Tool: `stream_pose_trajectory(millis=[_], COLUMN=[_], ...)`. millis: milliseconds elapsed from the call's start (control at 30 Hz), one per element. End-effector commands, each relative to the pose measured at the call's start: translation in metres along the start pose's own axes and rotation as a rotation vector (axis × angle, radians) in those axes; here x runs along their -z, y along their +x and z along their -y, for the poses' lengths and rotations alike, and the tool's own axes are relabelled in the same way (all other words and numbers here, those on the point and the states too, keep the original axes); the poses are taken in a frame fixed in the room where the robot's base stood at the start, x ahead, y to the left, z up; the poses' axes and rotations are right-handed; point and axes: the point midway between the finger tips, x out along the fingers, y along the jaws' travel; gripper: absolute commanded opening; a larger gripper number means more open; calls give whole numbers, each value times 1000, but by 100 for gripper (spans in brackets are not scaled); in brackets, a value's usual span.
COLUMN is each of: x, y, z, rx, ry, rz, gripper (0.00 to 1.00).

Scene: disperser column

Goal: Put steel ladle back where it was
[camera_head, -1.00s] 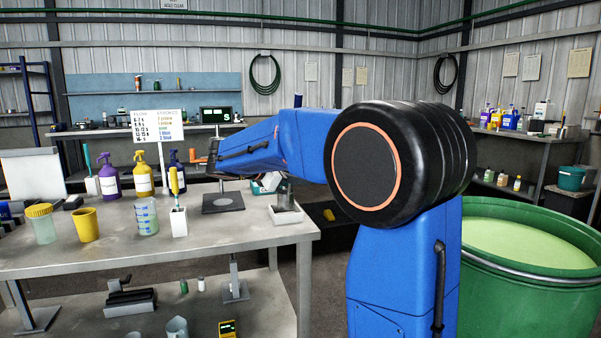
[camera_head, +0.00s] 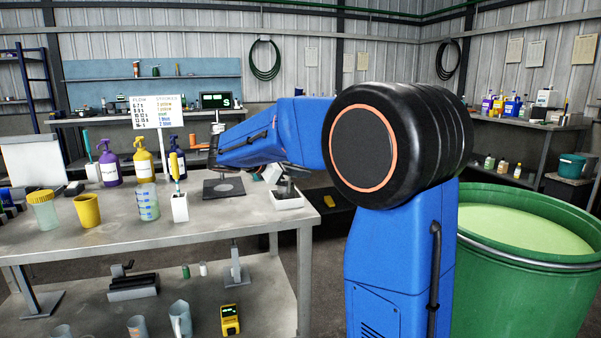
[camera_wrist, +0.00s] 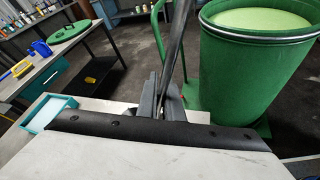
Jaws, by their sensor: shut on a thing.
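In the wrist view my gripper (camera_wrist: 167,103) is shut on a thin dark metal handle (camera_wrist: 178,50), which I take to be the steel ladle's. The handle runs up and slightly right from between the fingers. The ladle's bowl cannot be made out. In the head view my arm reaches left over the workbench (camera_head: 130,245), and its end is near a small white tray (camera_head: 290,203) at the bench's right end. A dark grey shape is over the tray; whether ladle or gripper touches the tray cannot be told.
A green drum (camera_head: 520,290) of pale green liquid stands right of my arm. A teal-edged tray (camera_wrist: 47,113) shows in the wrist view.

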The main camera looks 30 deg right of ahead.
Motion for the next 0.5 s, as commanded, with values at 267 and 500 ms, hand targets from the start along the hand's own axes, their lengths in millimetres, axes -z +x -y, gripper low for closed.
stream_pose_trajectory(millis=[267,500], x=[4,7], y=[2,3], z=[1,3], rx=[0,0], ry=[0,-1], rz=[0,0], gripper=[0,0])
